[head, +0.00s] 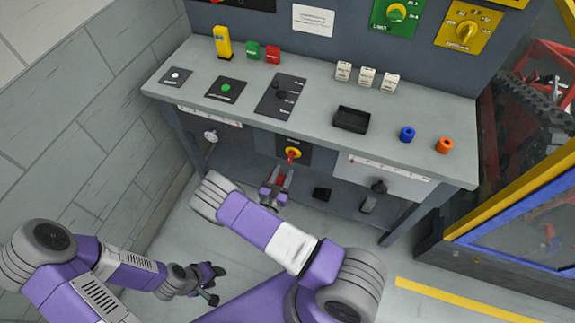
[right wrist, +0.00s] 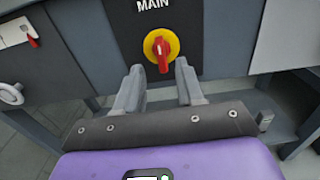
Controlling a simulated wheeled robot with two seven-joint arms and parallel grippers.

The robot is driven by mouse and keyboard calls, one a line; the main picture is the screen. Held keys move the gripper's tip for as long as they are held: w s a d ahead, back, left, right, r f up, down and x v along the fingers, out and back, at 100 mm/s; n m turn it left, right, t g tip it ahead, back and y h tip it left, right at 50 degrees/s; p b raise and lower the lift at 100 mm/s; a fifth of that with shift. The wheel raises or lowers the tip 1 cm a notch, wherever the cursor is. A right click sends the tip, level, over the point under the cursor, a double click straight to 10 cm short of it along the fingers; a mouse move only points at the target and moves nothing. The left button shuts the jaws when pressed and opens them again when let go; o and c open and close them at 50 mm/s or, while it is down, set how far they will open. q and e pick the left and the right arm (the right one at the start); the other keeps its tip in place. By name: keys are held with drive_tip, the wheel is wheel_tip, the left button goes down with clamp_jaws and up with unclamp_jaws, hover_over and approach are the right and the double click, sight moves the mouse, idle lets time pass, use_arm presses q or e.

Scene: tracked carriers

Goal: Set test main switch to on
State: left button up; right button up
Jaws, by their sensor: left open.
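The main switch (right wrist: 161,47) is a red handle on a round yellow plate, on a black panel marked MAIN in the right wrist view. Its handle stands close to vertical. In the head view the main switch (head: 292,153) sits on the bench's front, below the top. My right gripper (right wrist: 158,78) is open, its two fingers pointing at the switch, one each side and a little below it; no contact shows. In the head view my right gripper (head: 278,177) is just below the switch. My left gripper (head: 214,284) is open and empty, low at the left.
The bench top (head: 320,88) carries a black tray (head: 352,119), a blue knob (head: 407,134), an orange knob (head: 444,145) and small blocks. A yellow-framed enclosure (head: 520,190) stands at the right. A white front panel (head: 385,178) is right of the switch. Open floor lies in front.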

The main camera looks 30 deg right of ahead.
sight(289, 161)
drive_tip(key=shift+b+x, duration=0.3)
drive_tip(key=shift+x, duration=1.95)
drive_tip(key=shift+c, duration=0.4)
clamp_jaws()
